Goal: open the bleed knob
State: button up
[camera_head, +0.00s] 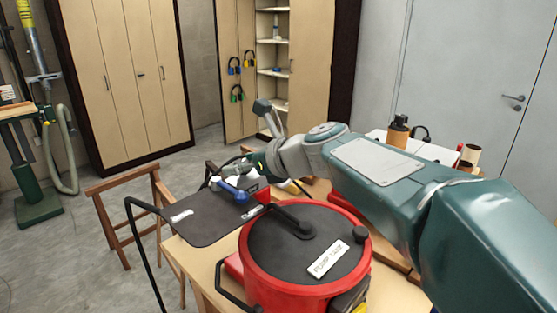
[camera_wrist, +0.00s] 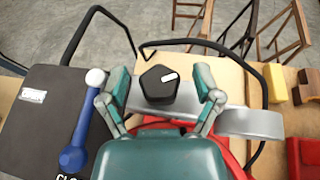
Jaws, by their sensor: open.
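The bleed knob (camera_wrist: 157,85) is a black, five-sided knob with a white mark, on a grey metal fitting (camera_wrist: 250,122) in the wrist view. My gripper (camera_wrist: 163,88) is open, with one finger on the left and one on the right of the knob. I see gaps between the fingers and the knob, but cannot tell how deep the fingers reach. In the head view my arm reaches across the bench to the fittings beyond the red pot; the knob cannot be made out there.
A blue lever (camera_wrist: 78,145) with a white ball end lies close left of my gripper, over a dark panel (camera_wrist: 35,120). Black bent tubes (camera_wrist: 90,15) rise around the fitting. Red and yellow blocks lie at right.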

jog(key=shift+s+m+t+h, duration=0.1)
jog(key=shift+m+t+h, duration=0.6)
jog(key=shift+m+t, duration=0.25)
jog(key=v, duration=1)
jog(key=shift+s+d+r, duration=0.2)
jog(key=shift+d, duration=0.1)
